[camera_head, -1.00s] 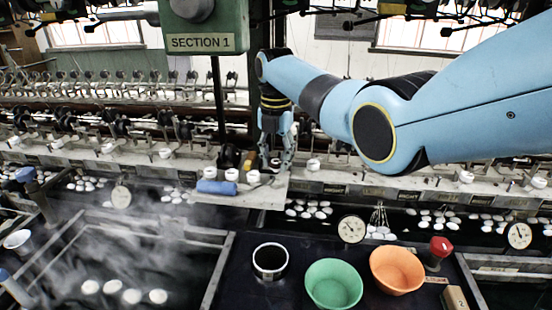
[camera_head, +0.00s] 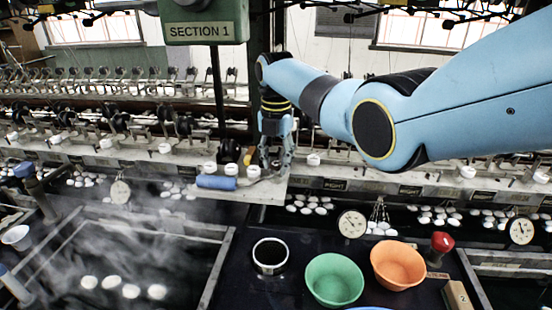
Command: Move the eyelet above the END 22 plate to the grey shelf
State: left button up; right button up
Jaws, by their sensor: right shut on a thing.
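My right gripper (camera_head: 276,158) points down at the back of the grey shelf (camera_head: 262,193), a light ledge jutting out in front of the machine. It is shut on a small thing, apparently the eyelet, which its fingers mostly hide. I cannot tell whether the held piece touches the shelf. White eyelets like small rings stand along the machine's rail, one (camera_head: 313,160) just right of the gripper. The END 22 plate cannot be picked out; the dark plates on the rail are too small to read surely. My left gripper is not in view.
A blue roll (camera_head: 216,183) lies on the shelf left of the gripper, near white rings (camera_head: 253,171). Steam rises over the basin (camera_head: 180,235) at left.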

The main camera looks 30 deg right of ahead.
jog(key=shift+f, duration=0.2)
dwell(0.4)
jog(key=shift+f, duration=0.3)
jog(key=shift+f+b, duration=0.3)
jog(key=shift+f, duration=0.05)
dwell(0.4)
jog(key=o, duration=0.9)
jog(key=shift+r, duration=0.15)
jog(key=shift+r+p, duration=1.45)
jog(key=shift+p, duration=0.3)
